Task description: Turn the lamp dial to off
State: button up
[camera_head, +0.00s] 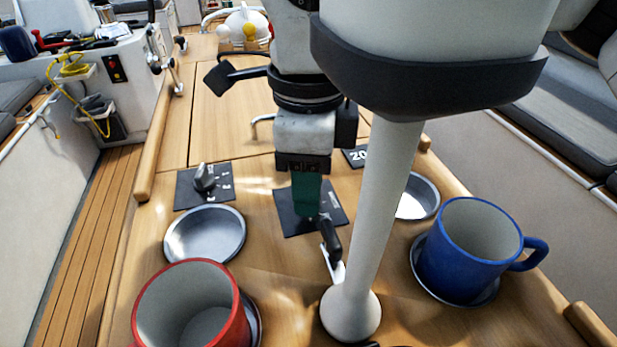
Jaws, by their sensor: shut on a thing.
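My gripper (307,207) points straight down over a dark square plate (284,222) in the middle of the wooden table. Its green fingers are shut on the lamp dial at this plate. The fingers hide the knob, so its pointing direction cannot be told. A second dark plate (187,193) at the left carries a grey dial knob (204,178) with white marks around it; my gripper is well apart from it.
A red mug (239,318) stands front left and a blue mug (465,277) front right. Round metal recesses (205,240) (424,201) lie behind them. A black-handled tool (331,240) lies close in front of my gripper. A dark plate marked "20" (355,157) is behind right.

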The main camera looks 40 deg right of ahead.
jog(key=o, duration=1)
jog(key=shift+o, duration=0.2)
jog(key=shift+r, duration=0.1)
notch_tip(320, 180, up, 11)
jog(key=p, duration=0.1)
